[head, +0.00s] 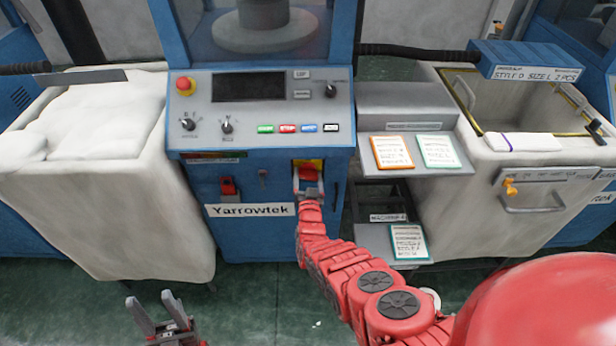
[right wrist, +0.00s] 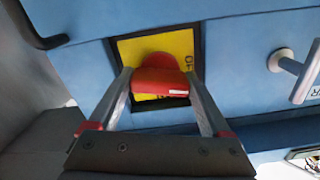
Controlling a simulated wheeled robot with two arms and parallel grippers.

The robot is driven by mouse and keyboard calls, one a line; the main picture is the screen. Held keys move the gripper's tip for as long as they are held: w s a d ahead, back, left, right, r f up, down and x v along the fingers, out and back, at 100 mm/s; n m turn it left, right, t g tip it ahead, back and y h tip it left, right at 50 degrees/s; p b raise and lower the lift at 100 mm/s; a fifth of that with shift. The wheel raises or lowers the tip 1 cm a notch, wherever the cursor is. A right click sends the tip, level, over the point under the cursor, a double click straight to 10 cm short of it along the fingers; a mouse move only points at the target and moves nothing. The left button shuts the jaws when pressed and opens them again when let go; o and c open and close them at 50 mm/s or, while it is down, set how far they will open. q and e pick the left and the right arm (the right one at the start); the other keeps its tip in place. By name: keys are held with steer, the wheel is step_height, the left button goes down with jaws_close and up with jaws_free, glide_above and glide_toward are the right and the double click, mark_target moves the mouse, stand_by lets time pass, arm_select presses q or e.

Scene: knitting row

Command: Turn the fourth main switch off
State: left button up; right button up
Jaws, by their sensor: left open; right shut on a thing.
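The main switch, a red handle (head: 309,172) on a yellow plate, is on the blue front of the Yarrowtek machine. In the right wrist view the red handle (right wrist: 160,78) stands in front of the yellow plate (right wrist: 182,46), which has partly hidden black lettering. My right gripper (head: 309,184) is at the switch, with a finger on each side of the handle, shut on it. It also shows in the right wrist view (right wrist: 162,84). The handle's exact setting is hard to read. My left gripper (head: 158,312) is open and empty, low in front of the machine.
The control panel (head: 340,112) above has a red stop button (head: 184,85), knobs and several coloured buttons. A T-shaped handle (right wrist: 290,65) sticks out right of the switch. A fabric-filled bin (head: 110,190) stands left. Card shelves (head: 375,170) and another bin (head: 450,175) stand right.

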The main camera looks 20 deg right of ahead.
steer(key=shift+n, duration=1.5)
stand_by(0.4)
steer(key=o, duration=1.2)
steer(key=shift+c, duration=0.2)
